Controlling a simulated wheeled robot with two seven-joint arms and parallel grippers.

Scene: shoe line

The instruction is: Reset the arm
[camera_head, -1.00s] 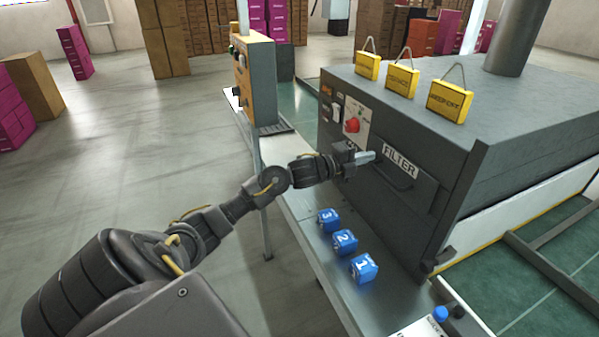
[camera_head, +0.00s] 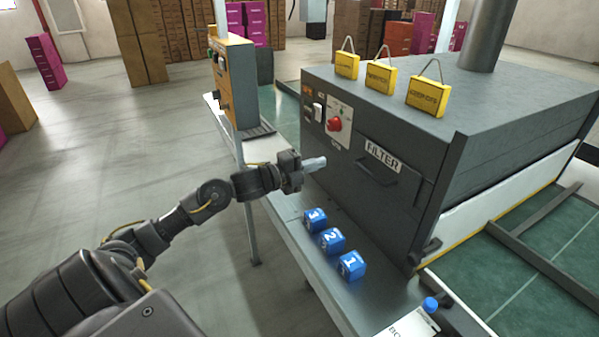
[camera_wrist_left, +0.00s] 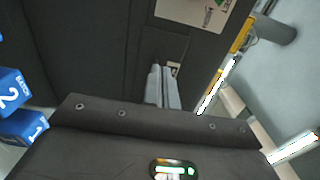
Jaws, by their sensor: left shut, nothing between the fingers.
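My left arm reaches in from the left in the head view. Its gripper (camera_head: 314,164) is shut and empty, in front of the grey machine's front face, left of the FILTER label (camera_head: 382,156) and apart from the handle (camera_head: 392,178). In the left wrist view the closed fingers (camera_wrist_left: 162,88) lie side by side with nothing held. My right gripper is not in view.
Blue numbered blocks, 1 (camera_head: 351,265), 2 (camera_head: 330,241) and 3 (camera_head: 315,220), stand on the ledge below the machine (camera_head: 480,100). Yellow tags (camera_head: 380,77) sit on its top. An orange control box (camera_head: 236,80) stands behind.

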